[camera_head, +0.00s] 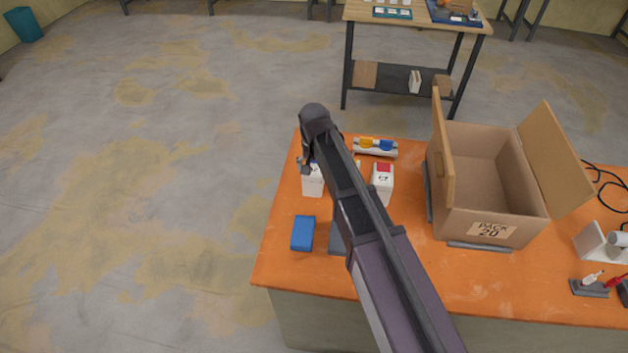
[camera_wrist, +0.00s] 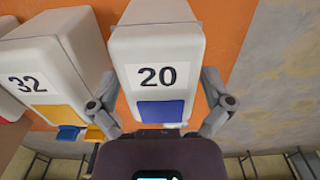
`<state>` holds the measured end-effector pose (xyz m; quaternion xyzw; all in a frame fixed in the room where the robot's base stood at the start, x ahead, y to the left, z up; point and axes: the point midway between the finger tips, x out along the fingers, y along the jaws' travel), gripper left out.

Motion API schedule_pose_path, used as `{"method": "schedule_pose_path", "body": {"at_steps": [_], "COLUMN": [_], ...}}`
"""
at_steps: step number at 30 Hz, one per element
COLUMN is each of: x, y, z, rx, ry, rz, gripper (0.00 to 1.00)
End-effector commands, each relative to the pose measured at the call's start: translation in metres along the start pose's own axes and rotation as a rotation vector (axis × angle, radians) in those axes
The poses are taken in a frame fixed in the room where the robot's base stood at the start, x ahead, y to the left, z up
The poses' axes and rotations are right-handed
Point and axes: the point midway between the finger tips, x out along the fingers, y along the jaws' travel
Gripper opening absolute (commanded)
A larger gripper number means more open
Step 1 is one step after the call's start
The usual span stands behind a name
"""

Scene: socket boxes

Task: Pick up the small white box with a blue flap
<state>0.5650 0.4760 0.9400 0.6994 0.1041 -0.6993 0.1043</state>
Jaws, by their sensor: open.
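The small white box with a blue flap (camera_wrist: 156,47) fills the middle of the wrist view. It is marked 20, and its blue flap faces my wrist. My gripper (camera_wrist: 160,106) is open, with one finger on each side of the box near the flap. I cannot tell if either finger touches it. In the head view, my gripper (camera_head: 307,162) is over the orange table's left part, at a white box (camera_head: 313,187) partly hidden by it.
A white box marked 32 with a yellow flap (camera_wrist: 42,75) stands close on the left in the wrist view. In the head view, a red-topped white box (camera_head: 382,186), a blue block (camera_head: 303,233) and an open carton (camera_head: 490,190) share the orange table (camera_head: 285,268).

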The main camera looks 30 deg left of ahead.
Motion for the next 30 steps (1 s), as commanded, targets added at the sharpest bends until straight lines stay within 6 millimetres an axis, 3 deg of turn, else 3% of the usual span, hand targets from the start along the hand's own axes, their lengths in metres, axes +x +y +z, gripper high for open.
{"method": "schedule_pose_path", "body": {"at_steps": [22,23,30], "x": [0.0059,0.0059,0.0059], "y": [0.0008,0.0008,0.0009], "z": [-0.0003,-0.0003,-0.0003], "rx": [0.001,0.001,0.001], "ry": [0.0,0.0,0.0], "rz": [0.0,0.0,0.0], "gripper": [1.0,0.94,0.23]}}
